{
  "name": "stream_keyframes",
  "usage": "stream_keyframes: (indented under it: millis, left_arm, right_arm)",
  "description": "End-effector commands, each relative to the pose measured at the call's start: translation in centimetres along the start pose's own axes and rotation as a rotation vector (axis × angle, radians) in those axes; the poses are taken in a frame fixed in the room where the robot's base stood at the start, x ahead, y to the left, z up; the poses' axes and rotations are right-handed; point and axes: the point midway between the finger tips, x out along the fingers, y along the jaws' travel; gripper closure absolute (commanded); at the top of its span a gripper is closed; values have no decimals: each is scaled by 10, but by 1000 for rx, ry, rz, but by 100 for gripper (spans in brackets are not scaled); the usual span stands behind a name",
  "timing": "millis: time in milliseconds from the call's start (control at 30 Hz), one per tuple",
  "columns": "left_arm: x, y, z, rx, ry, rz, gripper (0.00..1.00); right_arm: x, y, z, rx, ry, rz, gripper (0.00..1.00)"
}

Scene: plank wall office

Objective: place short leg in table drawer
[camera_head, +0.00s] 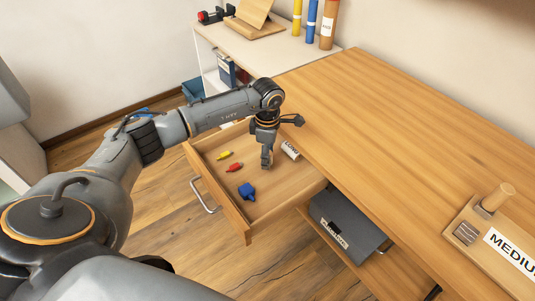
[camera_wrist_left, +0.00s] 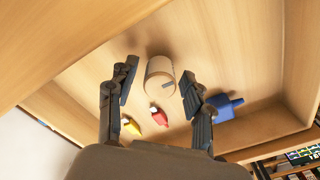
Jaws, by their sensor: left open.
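The table drawer (camera_head: 240,222) is pulled open below the wooden desk top. A short pale wooden cylinder with a white label, apparently the short leg (camera_head: 290,151), lies inside near the desk side; its lettering is too small to read surely. In the left wrist view the cylinder (camera_wrist_left: 161,68) appears between and beyond my fingertips. My left gripper (camera_head: 267,160) points down over the drawer beside the cylinder. In the left wrist view its fingers (camera_wrist_left: 158,82) are spread apart, with no grip on the cylinder. My right gripper is not in view.
A yellow item (camera_head: 224,155), a red item (camera_head: 235,167) and a blue item (camera_head: 247,192) also lie in the drawer. A wooden board marked "MEDIU…" (camera_head: 462,234) with a peg (camera_head: 497,197) sits on the desk. A dark box (camera_head: 345,225) is underneath. The desk middle is clear.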

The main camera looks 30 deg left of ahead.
Motion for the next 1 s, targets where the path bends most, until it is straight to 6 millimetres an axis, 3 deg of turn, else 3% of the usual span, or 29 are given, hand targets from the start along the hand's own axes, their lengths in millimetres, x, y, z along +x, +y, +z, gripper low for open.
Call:
stream_keyframes:
  millis: [267, 700, 833, 1000]
  left_arm:
    - [-14, 0, 0, 0, 0, 1, 49]
    - [-104, 0, 0, 0, 0, 1, 49]
    - [-121, 0, 0, -1, 1, 1, 49]
    - [-125, 0, 0, 0, 1, -1, 49]
  right_arm:
    - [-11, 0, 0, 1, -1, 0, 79]
    - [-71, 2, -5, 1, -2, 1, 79]
    - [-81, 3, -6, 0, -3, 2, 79]
    - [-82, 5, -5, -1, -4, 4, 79]
